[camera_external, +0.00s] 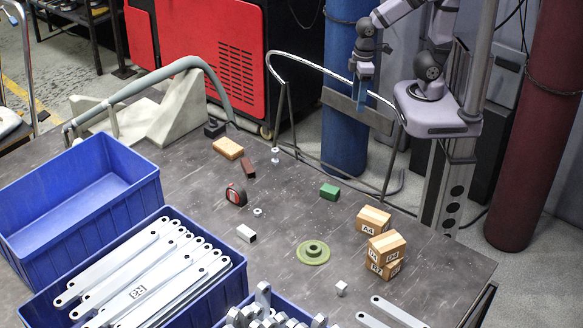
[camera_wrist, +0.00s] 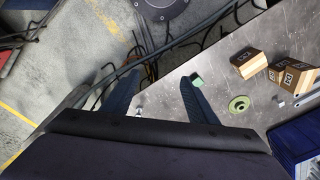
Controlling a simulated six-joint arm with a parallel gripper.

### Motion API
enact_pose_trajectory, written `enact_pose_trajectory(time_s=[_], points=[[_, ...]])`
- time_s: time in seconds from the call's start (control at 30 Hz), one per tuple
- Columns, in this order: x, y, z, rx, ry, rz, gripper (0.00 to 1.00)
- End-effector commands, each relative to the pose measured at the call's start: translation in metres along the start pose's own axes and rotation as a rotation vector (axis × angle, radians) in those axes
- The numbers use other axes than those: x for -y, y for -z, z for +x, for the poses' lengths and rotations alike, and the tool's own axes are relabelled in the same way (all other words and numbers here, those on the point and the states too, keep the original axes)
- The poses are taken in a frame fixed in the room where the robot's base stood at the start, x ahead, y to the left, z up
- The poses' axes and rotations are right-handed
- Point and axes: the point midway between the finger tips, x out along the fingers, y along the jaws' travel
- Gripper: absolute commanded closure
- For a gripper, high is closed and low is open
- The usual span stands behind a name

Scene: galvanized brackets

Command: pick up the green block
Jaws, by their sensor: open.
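The green block (camera_external: 330,191) is a small box lying on the dark table, right of the middle. In the wrist view the green block (camera_wrist: 197,81) shows small beside the tip of the right finger, which may cover part of it. My gripper (camera_external: 362,95) is high above the table's far edge in the external view, well away from the block. In the wrist view my gripper (camera_wrist: 161,78) has its two blue fingers spread wide apart. It is open, with nothing held between the fingers.
Wooden blocks (camera_external: 385,252) stand right of the green block, near a green flanged disc (camera_external: 313,252). A tape measure (camera_external: 236,195) and small metal parts lie to the left. Blue bins (camera_external: 130,160), one holding brackets, fill the left and front. A bent rail (camera_external: 300,62) runs behind the table.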

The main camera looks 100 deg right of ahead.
Motion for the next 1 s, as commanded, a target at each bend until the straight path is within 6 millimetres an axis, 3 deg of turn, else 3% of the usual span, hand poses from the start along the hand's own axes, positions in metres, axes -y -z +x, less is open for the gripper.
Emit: enact_pose_trajectory(time_s=[0.17,0.37,0.6,0.7,0.87,1.0], points=[[0.042,0.039,0.008,-0.127,0.09,-0.037,0.47],[0.107,0.097,0.006,-0.332,0.22,-0.057,0.47],[0.204,0.174,-0.015,-0.672,0.371,0.01,0.47],[0.23,0.194,-0.023,-0.8,0.384,0.082,0.47],[0.25,0.206,-0.026,-0.959,0.327,0.22,0.47],[0.249,0.191,-0.017,-1.05,0.196,0.341,0.47]])
